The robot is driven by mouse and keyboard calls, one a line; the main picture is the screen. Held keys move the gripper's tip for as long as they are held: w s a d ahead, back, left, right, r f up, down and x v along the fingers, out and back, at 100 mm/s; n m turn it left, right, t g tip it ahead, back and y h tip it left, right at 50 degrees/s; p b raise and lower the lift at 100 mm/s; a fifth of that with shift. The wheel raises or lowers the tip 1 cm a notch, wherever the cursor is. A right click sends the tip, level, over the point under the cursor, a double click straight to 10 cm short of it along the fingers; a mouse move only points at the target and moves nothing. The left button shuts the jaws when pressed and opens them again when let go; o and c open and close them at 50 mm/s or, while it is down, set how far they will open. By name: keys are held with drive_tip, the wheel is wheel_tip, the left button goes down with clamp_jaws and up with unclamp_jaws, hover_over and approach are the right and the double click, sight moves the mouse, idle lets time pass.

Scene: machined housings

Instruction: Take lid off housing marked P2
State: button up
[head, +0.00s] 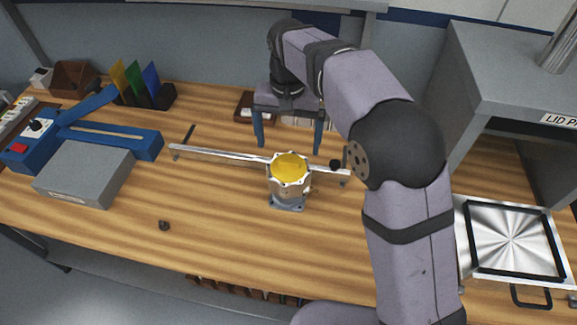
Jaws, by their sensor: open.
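One housing (289,188) stands upright near the middle of the bench on a grey foot. It is silver, with a scalloped rim. A round yellow face (290,167) fills its top; I cannot tell for sure whether this is a lid or the inside. No P2 mark is readable on it. My gripper (288,146) is open, with two blue fingers pointing down. It appears just behind and above the housing in the picture, apart from it, and nothing shows between the fingers.
A metal bar (215,155) runs beside the housing, with a black knob at right. A blue device (112,140) and grey box (86,174) stand left. A framed metal plate (512,240) lies right, below a grey cabinet (500,80) labelled "LID P". The front bench is mostly clear.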

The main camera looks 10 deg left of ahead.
sight(289, 160)
drive_tip(key=shift+w+d+f+p, duration=0.1)
drive_tip(key=shift+f+p, duration=1.1)
drive_tip(key=shift+f, duration=2.05)
drive_tip(key=shift+c, duration=0.6)
drive_tip(key=c, duration=1)
